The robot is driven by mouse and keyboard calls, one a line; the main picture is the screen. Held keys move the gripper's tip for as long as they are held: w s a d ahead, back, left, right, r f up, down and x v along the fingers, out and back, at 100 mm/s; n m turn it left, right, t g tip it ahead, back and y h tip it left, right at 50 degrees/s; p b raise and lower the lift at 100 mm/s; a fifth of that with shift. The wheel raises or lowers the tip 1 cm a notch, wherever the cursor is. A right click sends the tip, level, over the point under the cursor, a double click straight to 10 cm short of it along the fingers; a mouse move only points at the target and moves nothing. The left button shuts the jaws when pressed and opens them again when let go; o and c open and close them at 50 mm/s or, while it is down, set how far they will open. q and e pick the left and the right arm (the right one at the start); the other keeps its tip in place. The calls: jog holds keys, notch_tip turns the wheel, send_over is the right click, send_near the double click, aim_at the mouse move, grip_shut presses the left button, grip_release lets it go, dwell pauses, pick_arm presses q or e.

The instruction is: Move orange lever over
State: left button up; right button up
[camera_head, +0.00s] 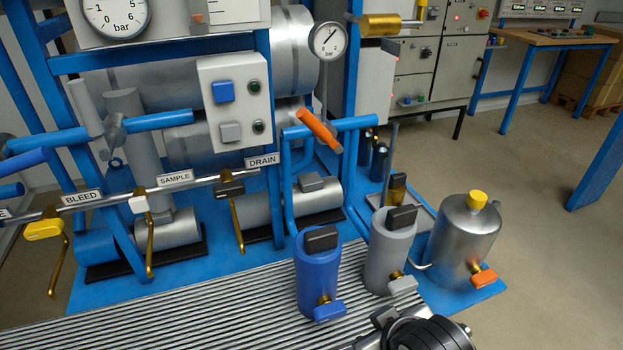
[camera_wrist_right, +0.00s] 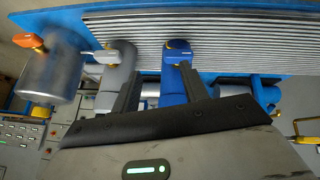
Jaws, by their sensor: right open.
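An orange lever (camera_head: 318,130) sits on the blue pipe frame below the small gauge, slanting down to the right. A second, shorter orange handle (camera_head: 484,277) is on the brass valve at the foot of the silver tank (camera_head: 464,235); it also shows in the right wrist view (camera_wrist_right: 28,41). My right arm shows at the bottom edge of the head view. In the right wrist view my right gripper (camera_wrist_right: 160,72) is open and empty, its dark fingers pointing toward the blue canister (camera_wrist_right: 174,84) and the grey canister (camera_wrist_right: 122,72). My left gripper is not in view.
A pipe with yellow, white and black handles runs at left below BLEED, SAMPLE and DRAIN labels. A button box (camera_head: 235,102) hangs above. Open floor lies at right.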

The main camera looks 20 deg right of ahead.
jog(key=w+r+t+h, duration=0.2)
jog(key=w+r+t, duration=0.3)
jog(key=w+r, duration=0.4)
jog(key=n+t+h, duration=0.1)
jog(key=n+t, duration=0.2)
jog(key=t, duration=0.3)
send_near(312, 125)
jog(key=p+x, duration=0.2)
jog(key=x, duration=0.8)
jog(key=shift+w+p, duration=0.25)
jog(key=shift+p, duration=0.1)
jog(key=shift+w+d, duration=0.1)
jog(key=shift+w, duration=0.4)
grip_shut()
